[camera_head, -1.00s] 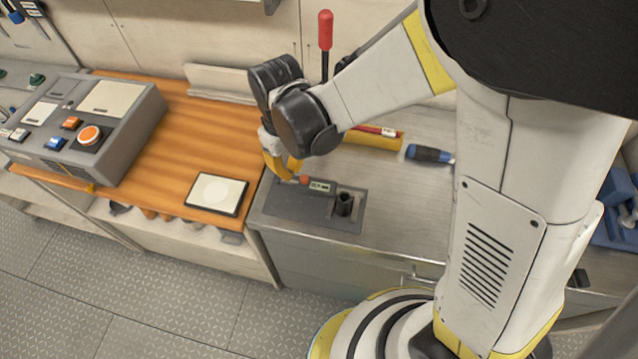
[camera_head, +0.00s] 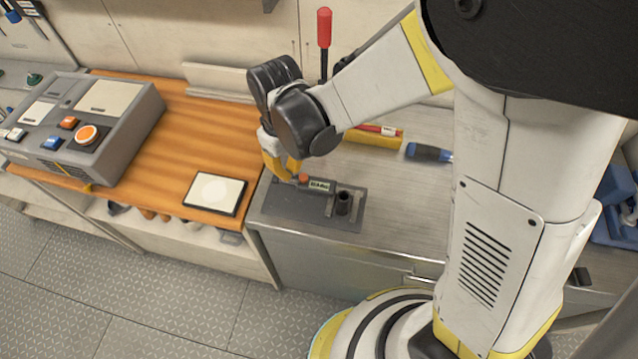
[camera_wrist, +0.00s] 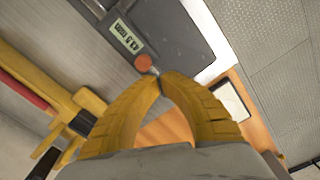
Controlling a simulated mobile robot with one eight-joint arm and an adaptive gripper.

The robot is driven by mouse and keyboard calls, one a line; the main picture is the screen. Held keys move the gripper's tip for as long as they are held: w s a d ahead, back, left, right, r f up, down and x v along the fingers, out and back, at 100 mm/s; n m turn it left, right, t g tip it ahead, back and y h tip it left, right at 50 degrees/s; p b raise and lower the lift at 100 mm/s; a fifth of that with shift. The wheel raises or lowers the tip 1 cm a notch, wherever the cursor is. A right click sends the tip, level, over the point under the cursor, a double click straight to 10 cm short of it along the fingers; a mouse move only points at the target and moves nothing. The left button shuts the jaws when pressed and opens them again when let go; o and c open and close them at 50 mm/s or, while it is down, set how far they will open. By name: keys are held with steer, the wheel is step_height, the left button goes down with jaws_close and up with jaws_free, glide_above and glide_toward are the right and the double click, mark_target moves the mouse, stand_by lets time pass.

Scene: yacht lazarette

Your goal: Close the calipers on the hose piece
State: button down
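The calipers (camera_head: 319,185) lie on a dark grey plate (camera_head: 285,207) at the front of the metal worktop. They have a small green display and an orange-red knob (camera_head: 303,178). The black hose piece (camera_head: 343,203) stands upright at the plate's right, beside a caliper jaw; I cannot tell whether they touch. My gripper (camera_head: 292,178) is at the knob's left. In the wrist view, the yellow fingertips (camera_wrist: 160,75) meet right by the knob (camera_wrist: 143,62), beside a small grey pin. The display (camera_wrist: 126,37) shows upside down there, reading about 43.5 mm. The hose piece is not clear there.
A control box (camera_head: 88,122) and a white-topped pad (camera_head: 215,193) sit on the orange wood counter at left. A yellow item (camera_head: 370,138), a blue-handled tool (camera_head: 428,152) and a red-handled lever (camera_head: 324,28) are behind. The worktop right of the plate is clear.

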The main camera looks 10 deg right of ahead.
steer(key=shift+f, duration=0.15)
stand_by(0.4)
steer(key=shift+f+b, duration=0.5)
steer(key=shift+b, duration=0.1)
steer(key=shift+s+d, duration=0.3)
steer(key=shift+d, duration=0.65)
stand_by(0.5)
steer(key=shift+a, duration=0.15)
stand_by(0.4)
steer(key=shift+w+a, duration=0.35)
steer(key=shift+a, duration=0.5)
step_height(320, 180, up, 8)
steer(key=p, duration=0.5)
steer(key=shift+d+r, duration=0.1)
